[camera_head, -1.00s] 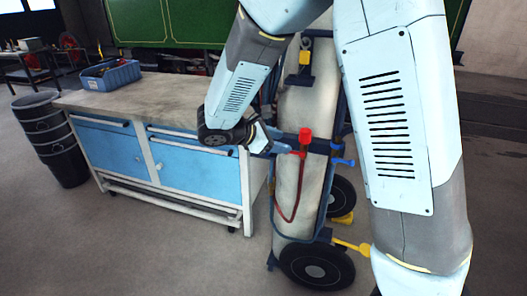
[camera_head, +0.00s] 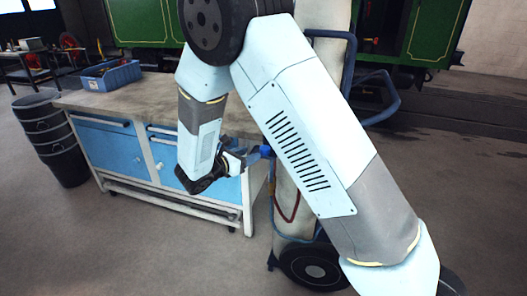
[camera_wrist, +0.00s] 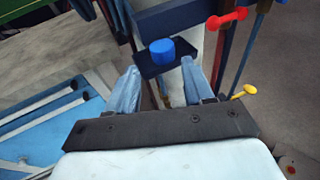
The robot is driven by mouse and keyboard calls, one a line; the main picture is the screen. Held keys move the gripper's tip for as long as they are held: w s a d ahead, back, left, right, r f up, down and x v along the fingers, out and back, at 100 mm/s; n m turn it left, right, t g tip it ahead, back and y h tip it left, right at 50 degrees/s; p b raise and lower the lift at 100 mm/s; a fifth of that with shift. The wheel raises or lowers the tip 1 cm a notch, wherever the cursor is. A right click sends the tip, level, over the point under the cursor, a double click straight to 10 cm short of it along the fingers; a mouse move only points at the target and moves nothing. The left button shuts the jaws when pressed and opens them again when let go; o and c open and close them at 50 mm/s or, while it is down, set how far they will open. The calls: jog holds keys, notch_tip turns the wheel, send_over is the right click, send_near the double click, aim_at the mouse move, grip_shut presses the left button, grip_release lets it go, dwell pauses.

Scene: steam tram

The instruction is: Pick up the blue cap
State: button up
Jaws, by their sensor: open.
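The blue cap (camera_wrist: 162,51) is a short round cylinder standing on a small dark plate (camera_wrist: 180,62) in the wrist view. My gripper (camera_wrist: 160,68) is open, with its light blue fingers apart. The cap lies between and slightly beyond the fingertips, and nothing is in the grip. In the head view my gripper (camera_head: 250,156) is beside the cylinder trolley, right of the workbench. My arm hides much of the trolley there. A small blue patch is at the fingertips, but I cannot tell whether it is the cap.
A red-knobbed part (camera_wrist: 227,19) and a yellow-knobbed part (camera_wrist: 243,92) stick out right of the fingers. The workbench (camera_head: 170,99) carries a blue bin (camera_head: 110,75). Black stacked buckets (camera_head: 48,140) stand at the left. The trolley wheel (camera_head: 314,267) rests on open floor.

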aim_at(263, 149)
jog(key=shift+x, duration=3.75)
jog(key=shift+s+d+r, duration=0.1)
jog(key=c, duration=0.8)
jog(key=shift+r, duration=0.1)
